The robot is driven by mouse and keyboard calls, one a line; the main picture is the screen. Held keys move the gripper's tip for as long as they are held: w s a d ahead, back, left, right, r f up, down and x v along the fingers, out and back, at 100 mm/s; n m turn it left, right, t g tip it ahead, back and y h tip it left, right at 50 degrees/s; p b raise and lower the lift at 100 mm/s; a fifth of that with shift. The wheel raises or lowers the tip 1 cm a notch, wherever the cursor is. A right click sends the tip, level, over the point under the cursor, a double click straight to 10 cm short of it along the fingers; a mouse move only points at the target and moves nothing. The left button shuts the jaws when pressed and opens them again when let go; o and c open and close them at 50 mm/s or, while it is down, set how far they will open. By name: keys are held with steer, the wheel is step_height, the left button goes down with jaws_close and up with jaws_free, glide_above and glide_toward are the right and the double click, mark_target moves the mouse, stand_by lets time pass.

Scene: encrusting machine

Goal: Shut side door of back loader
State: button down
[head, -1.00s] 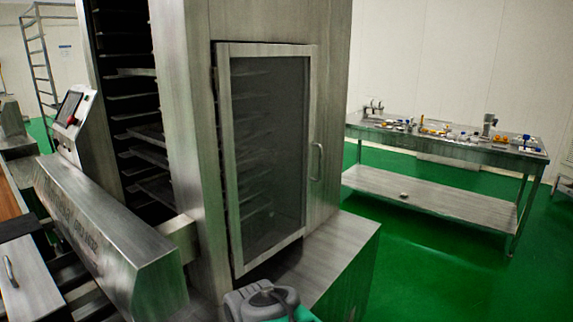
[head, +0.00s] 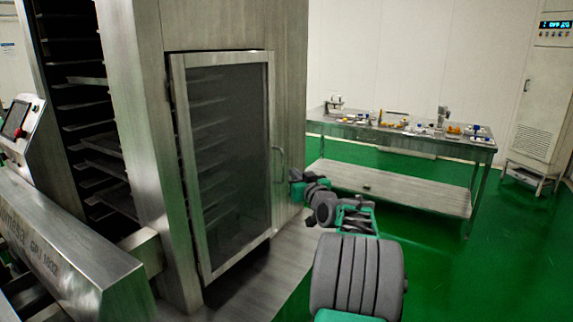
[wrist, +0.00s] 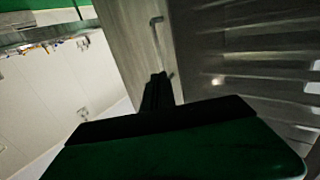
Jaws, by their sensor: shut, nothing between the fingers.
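The side door (head: 225,150) of the back loader (head: 135,130) is a metal-framed dark see-through panel in the head view. A dark gap runs along its left and top edges; I cannot tell exactly how far it stands open. A slim curved handle (head: 280,165) is at the door's right side, and it also shows in the wrist view (wrist: 156,36). My gripper (wrist: 158,78) is shut and empty, pointing toward the handle and apart from it in the wrist view. In the head view my arm reaches to just right of the handle, its tip small and dark.
A steel table (head: 400,133) with small items stands behind, at the right. A cabinet (head: 540,90) with a lit display is at the far right. A metal ledge (head: 265,265) lies below the door. Green floor (head: 450,270) is open at the right.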

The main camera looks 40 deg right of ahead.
steer(key=p+x, duration=0.1)
steer(key=x, duration=0.6)
steer(key=shift+w, duration=0.3)
steer(key=shift+d, duration=0.1)
